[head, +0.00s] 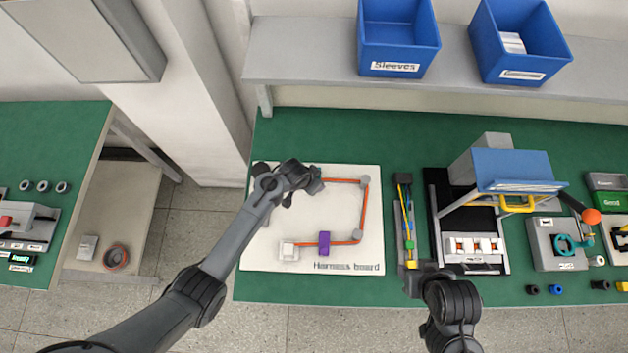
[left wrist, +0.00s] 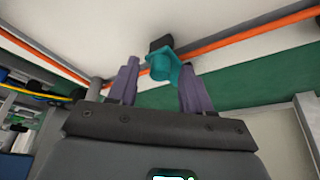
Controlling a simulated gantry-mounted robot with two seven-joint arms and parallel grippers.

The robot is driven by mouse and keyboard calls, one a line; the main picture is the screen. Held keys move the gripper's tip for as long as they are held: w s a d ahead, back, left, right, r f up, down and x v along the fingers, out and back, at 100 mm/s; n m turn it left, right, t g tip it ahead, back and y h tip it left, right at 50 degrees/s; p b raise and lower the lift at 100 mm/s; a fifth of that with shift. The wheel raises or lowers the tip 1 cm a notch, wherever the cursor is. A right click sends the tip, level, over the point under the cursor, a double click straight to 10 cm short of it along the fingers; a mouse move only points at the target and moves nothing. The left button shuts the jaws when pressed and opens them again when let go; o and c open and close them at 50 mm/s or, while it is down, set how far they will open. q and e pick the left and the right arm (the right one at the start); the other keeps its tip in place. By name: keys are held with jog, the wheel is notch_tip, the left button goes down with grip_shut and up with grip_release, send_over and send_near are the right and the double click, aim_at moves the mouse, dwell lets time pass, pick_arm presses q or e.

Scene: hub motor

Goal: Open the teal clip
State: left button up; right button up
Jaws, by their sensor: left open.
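The teal clip (left wrist: 165,68) shows in the left wrist view, with a dark block at its upper end, next to the orange cable (left wrist: 250,32). My left gripper (left wrist: 159,78) is open, with one finger on each side of the clip. I cannot tell whether the fingers touch it. In the head view my left gripper (head: 312,184) is over the upper left of the white harness board (head: 310,210), and the teal clip is hidden behind it. My right gripper (head: 418,280) is near the table's front edge, right of the board; its fingers are unclear.
The orange cable passes grey posts (head: 365,181), a purple clip (head: 324,243) and a white connector (head: 288,250) on the board. A tray of coloured wires (head: 407,225) and a blue-topped fixture (head: 520,170) stand to the right. Blue bins (head: 398,40) sit on the shelf behind.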

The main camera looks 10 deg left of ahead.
pick_arm(q)
grip_shut()
jog(key=shift+r, duration=0.15)
dwell(0.4)
jog(key=shift+w+r+g+p, duration=0.3)
jog(key=shift+r+g+p, duration=0.2)
jog(key=shift+p, duration=0.35)
jog(key=shift+w+r+g+p, duration=0.25)
jog(key=shift+w+g+p, duration=0.1)
jog(key=shift+g, duration=0.35)
jog(key=shift+w+r+n+g+b, duration=0.1)
jog(key=shift+w+n+g+b, duration=0.25)
jog(key=shift+g+b, duration=0.3)
jog(key=g+b, duration=0.1)
jog(key=w+b, duration=0.1)
jog(key=shift+a+r+g+h+b, duration=0.1)
jog(key=shift+r+g+h+b, duration=0.05)
jog(key=shift+g+h+b, duration=0.2)
jog(key=shift+w+a+r+g+b, duration=0.1)
jog(key=shift+w+r+g+b, duration=0.2)
jog(key=shift+g+b, duration=0.55)
jog(key=shift+s, duration=0.1)
